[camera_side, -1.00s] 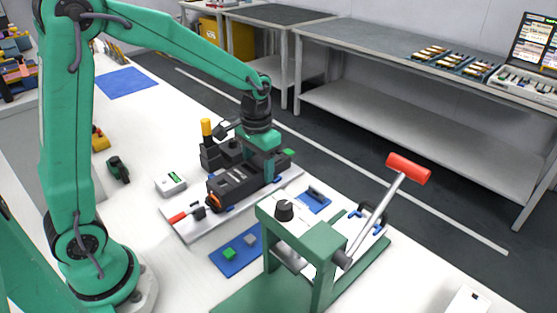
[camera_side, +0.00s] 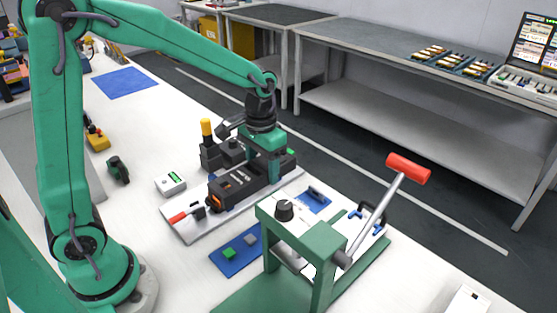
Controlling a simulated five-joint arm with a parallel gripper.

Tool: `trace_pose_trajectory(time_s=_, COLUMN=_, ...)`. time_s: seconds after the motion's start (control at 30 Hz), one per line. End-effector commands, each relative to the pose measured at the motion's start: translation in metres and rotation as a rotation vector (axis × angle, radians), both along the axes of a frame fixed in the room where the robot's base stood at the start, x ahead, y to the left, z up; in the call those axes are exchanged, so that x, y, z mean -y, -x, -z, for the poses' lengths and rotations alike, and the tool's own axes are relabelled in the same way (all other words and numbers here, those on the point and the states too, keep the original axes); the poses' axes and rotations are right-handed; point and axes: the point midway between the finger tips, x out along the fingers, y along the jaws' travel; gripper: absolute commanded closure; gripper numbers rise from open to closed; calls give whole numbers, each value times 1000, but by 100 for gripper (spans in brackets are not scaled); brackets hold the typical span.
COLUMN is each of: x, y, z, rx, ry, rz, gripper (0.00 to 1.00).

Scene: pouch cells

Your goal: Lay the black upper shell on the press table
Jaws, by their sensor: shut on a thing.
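My gripper (camera_side: 272,174) points down over the pale fixture plate (camera_side: 185,230) in the middle of the white bench. It is shut on a dark piece at the right end of a long black body with pale lettering, which I take to be the black upper shell (camera_side: 238,184). The fingers partly hide the grip, and I cannot tell whether the shell touches the plate. The green hand press (camera_side: 318,240) with a red handle (camera_side: 408,168) stands to the right of and nearer than my gripper. Its table is mostly hidden by its frame.
A blue mat (camera_side: 240,262) with a green and a grey block lies left of the press. A red-handled clamp (camera_side: 185,216) and a yellow-topped post (camera_side: 206,128) stand close to the black body. A small white box (camera_side: 171,184) sits to the left.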

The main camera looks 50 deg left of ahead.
Motion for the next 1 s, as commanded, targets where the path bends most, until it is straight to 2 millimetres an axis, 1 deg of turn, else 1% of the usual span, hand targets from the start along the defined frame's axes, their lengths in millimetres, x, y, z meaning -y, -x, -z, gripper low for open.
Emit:
trace_pose_trajectory(time_s=0.17, x=-1, y=-7, z=-7, rx=2, ry=0, rz=11, gripper=65)
trace_pose_trajectory(time_s=0.37, x=-3, y=-23, z=-29, rx=4, ry=0, rz=46, gripper=65)
trace_pose_trajectory(time_s=0.57, x=-9, y=-46, z=-64, rx=4, ry=0, rz=101, gripper=65)
trace_pose_trajectory(time_s=0.7, x=-13, y=-59, z=-92, rx=5, ry=0, rz=147, gripper=65)
trace_pose_trajectory(time_s=0.9, x=-18, y=-73, z=-127, rx=3, ry=0, rz=202, gripper=65)
trace_pose_trajectory(time_s=1.0, x=-18, y=-78, z=-140, rx=2, ry=0, rz=223, gripper=65)
